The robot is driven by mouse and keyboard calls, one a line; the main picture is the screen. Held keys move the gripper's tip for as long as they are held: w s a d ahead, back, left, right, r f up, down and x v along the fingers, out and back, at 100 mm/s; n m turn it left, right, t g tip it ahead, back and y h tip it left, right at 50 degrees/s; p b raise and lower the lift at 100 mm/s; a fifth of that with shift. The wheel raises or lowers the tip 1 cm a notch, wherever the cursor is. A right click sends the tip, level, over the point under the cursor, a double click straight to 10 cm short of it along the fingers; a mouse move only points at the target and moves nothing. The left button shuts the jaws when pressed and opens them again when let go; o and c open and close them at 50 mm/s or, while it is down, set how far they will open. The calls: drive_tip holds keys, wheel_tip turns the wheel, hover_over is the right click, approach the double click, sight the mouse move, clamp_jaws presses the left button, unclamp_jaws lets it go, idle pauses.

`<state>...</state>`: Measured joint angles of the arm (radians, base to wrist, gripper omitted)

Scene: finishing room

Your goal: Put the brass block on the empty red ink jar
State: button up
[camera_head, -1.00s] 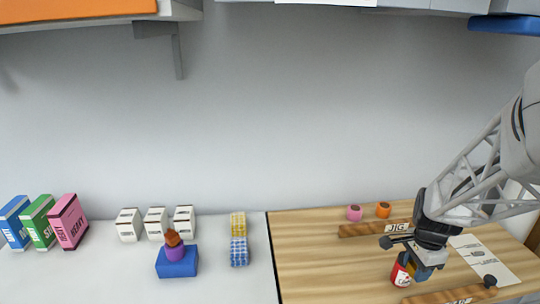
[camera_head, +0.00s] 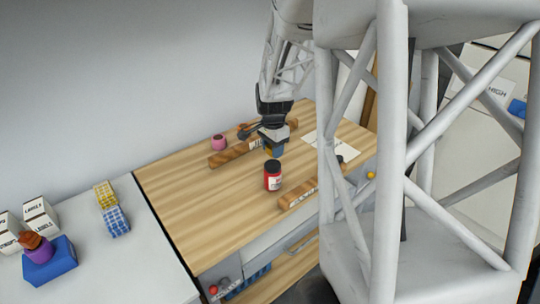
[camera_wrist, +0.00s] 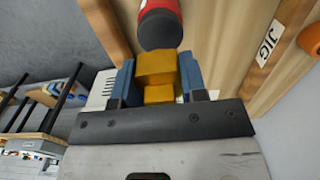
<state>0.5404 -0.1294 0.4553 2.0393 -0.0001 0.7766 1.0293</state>
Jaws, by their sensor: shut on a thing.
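The red jar (camera_head: 272,182) has a pale label and a dark top, and stands upright on the wooden board. My gripper (camera_head: 276,151) is just behind and above it in the head view, pointing down. In the wrist view my gripper (camera_wrist: 160,80) has its blue fingers shut on the yellow brass block (camera_wrist: 158,72). The red jar also shows in the wrist view (camera_wrist: 160,12), beyond the block, its dark end towards me. The block and jar look apart, but the exact gap is unclear. The block is mostly hidden by the fingers in the head view.
A wooden strip (camera_head: 228,157) lies behind the jar and another (camera_head: 298,194) to its right. A pink jar (camera_head: 218,142) stands at the back. A white sheet (camera_head: 330,146) lies right of my gripper. The board's left part is clear.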

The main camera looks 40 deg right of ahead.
idle(0.3)
drive_tip(key=shift+f, duration=1.7)
drive_tip(key=shift+f, duration=0.15)
drive_tip(key=o, duration=1.1)
drive_tip(key=shift+c, duration=0.2)
wheel_tip(320, 180, up, 12)
drive_tip(key=shift+r, duration=0.15)
